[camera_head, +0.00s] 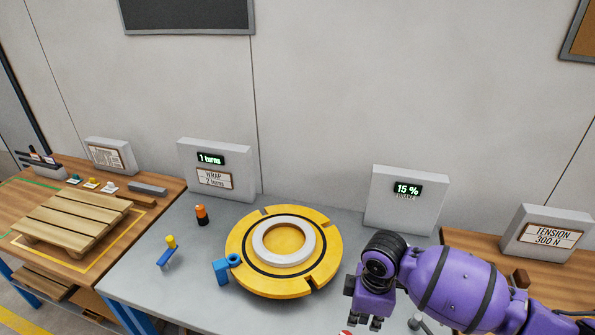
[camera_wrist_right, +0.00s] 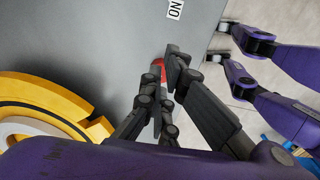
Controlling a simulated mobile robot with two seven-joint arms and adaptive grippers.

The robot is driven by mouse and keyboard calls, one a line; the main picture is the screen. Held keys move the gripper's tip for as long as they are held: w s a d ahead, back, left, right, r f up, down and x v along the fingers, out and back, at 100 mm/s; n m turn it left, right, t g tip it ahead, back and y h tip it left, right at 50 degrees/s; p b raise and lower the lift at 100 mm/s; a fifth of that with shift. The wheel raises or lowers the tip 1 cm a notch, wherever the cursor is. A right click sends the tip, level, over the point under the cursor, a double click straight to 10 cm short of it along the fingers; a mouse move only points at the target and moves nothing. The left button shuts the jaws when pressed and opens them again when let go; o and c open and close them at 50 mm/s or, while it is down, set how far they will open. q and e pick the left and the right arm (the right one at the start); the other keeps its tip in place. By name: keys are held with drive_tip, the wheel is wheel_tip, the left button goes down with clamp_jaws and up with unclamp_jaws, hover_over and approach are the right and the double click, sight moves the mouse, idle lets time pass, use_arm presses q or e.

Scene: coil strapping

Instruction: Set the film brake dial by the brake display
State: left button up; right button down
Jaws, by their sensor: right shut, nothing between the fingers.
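The brake display (camera_head: 407,189) is on a grey box at the back right of the grey table and reads 15 %. My right gripper (camera_head: 368,318) hangs over the table's front right, in front of the display and right of the yellow turntable. The right wrist view shows its dark fingers (camera_wrist_right: 170,72) shut and empty. A red part (camera_wrist_right: 158,68) shows behind the fingertips, partly hidden; I cannot tell if they touch. A grey piece (camera_head: 415,321) shows beside my wrist, mostly cut off. I cannot make out the brake dial. My left gripper is not in view.
The yellow turntable (camera_head: 326,231) with a white ring (camera_head: 260,243) fills the table's middle. A blue clamp (camera_head: 222,272), an orange-and-black post (camera_head: 202,215) and a blue-yellow lever (camera_head: 167,255) stand left of it. A TENSION box (camera_head: 545,235) stands at right.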

drive_tip(key=f+b, duration=0.1)
drive_tip(key=f, duration=0.2)
drive_tip(key=f+b, duration=0.1)
drive_tip(key=shift+s+f+b, duration=0.2)
drive_tip(key=shift+s+b, duration=0.05)
drive_tip(key=shift+b, duration=0.05)
wheel_tip(320, 180, down, 2)
drive_tip(key=shift+w, duration=0.15)
drive_tip(key=shift+f, duration=0.3)
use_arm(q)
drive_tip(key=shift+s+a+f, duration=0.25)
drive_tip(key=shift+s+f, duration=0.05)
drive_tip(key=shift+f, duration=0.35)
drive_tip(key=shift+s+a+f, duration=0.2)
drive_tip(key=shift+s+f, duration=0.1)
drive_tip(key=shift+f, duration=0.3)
use_arm(e)
drive_tip(key=shift+s, duration=0.2)
